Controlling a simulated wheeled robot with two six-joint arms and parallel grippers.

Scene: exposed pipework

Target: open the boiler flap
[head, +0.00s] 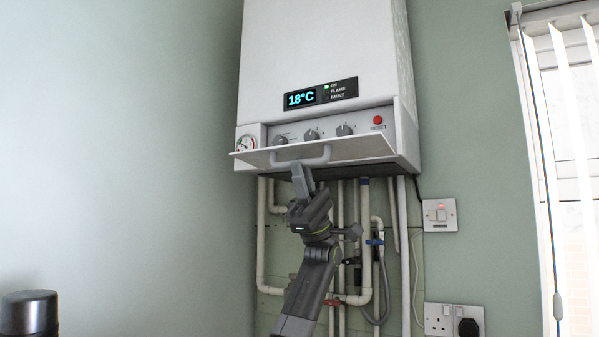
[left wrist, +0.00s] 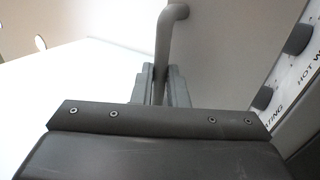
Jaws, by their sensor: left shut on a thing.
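The white boiler (head: 320,50) hangs on the wall in the head view. Its flap (head: 357,148) is swung down and outward, near level, and the control panel (head: 361,126) behind it is exposed. A pale bar handle (head: 322,158) sits on the flap's outer face. My left gripper (head: 301,172) reaches up from below and is shut on the handle, left of its middle. In the left wrist view the fingers (left wrist: 160,87) close around the handle bar (left wrist: 170,35), and panel knobs (left wrist: 298,40) show at the right. My right gripper is not in view.
Pipes (head: 262,235) with a blue valve (head: 374,242) and a red valve (head: 333,302) run below the boiler, behind my arm. A switch (head: 440,215) and a socket (head: 438,320) are on the wall. A window with blinds (head: 565,120) is at the right.

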